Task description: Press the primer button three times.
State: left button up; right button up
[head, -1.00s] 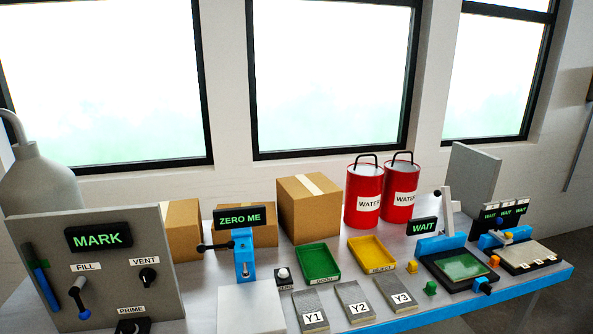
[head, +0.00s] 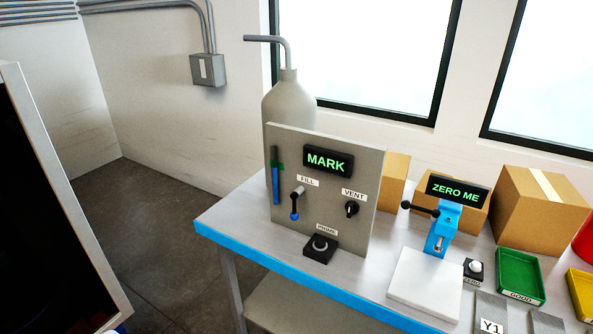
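The panel carries a display (head: 328,161) reading MARK in green. Below the display are a FILL lever (head: 296,204) with a blue tip and a black VENT knob (head: 351,208). A blue gauge strip (head: 276,177) runs up the panel's left side. Neither of my grippers shows in the head view, and nothing covers the button.
A grey bottle (head: 290,98) with a bent spout stands behind the panel. To the right are a blue stand with a ZERO ME display (head: 459,191), a white block (head: 426,283), a small black-based button (head: 474,269) and a green tray (head: 520,277). The blue-edged table (head: 232,207) ends left of the panel.

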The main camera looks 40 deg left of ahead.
aim_at(320, 243)
jog(key=u, duration=1.2)
